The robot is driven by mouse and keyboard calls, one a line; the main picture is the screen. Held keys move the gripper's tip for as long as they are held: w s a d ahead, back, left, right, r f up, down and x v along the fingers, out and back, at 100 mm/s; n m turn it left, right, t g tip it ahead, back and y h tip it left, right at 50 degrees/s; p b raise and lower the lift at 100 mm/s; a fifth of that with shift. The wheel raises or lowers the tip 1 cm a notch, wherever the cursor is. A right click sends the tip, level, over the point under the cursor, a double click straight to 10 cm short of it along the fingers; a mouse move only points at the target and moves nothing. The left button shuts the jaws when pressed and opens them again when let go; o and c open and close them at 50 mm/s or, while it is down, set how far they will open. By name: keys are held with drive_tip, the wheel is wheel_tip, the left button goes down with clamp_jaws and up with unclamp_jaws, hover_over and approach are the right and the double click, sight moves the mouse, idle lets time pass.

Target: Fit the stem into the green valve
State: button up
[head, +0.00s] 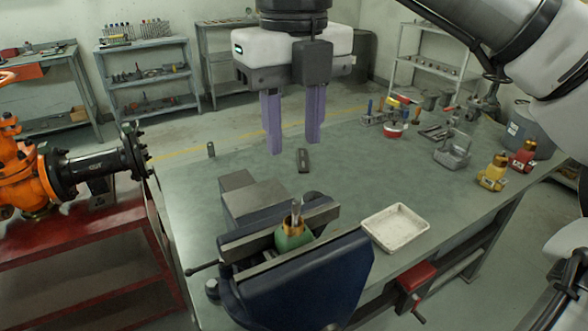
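The green valve (294,241) is clamped in the jaws of a dark blue vise (305,285) at the front of the workbench. A brass collar tops it, and a slim metal stem (296,211) stands roughly upright out of its opening. I cannot tell how deep the stem sits. My gripper (294,147) is above the bench, behind and well above the valve, pointing down. Its two purple fingers are apart with nothing between them.
A pale, empty tray (396,228) is right of the vise. A small dark block (304,160) lies behind. Yellow (492,174) and red (523,158) valve bodies, a grey bin (453,152) and tools stand at right. The bench (370,178) is clear mid-top. Orange pipework (28,170) is at left.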

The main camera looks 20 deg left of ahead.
drive_tip(key=shift+r+p, duration=1.4)
drive_tip(key=shift+r, duration=0.35)
drive_tip(key=shift+f, duration=0.1)
